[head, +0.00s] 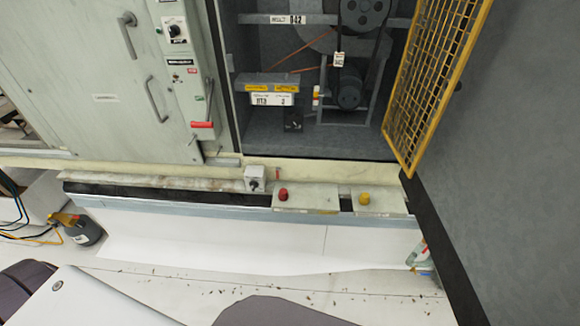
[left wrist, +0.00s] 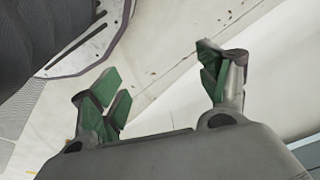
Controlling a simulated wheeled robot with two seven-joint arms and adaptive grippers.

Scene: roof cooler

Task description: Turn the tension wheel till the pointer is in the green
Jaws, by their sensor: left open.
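In the head view, the open cabinet holds an upper pulley (head: 362,14) and a lower pulley (head: 349,90) with a dark belt beside them. A small coloured strip (head: 316,97) with red and yellow parts stands left of the lower pulley. I cannot tell whether it is the tension scale, and I make out no pointer. A small dark part (head: 293,122) sits on the cabinet floor; I cannot tell whether it is the tension wheel. My left gripper (left wrist: 160,86) shows in the left wrist view, its green-padded fingers spread and empty above the pale floor.
A yellow mesh guard door (head: 437,75) stands open at the cabinet's right. A ledge in front carries a red button (head: 283,195) and a yellow button (head: 364,197). A dark panel (head: 515,130) fills the right. A grey-and-yellow container (head: 82,230) stands at the left.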

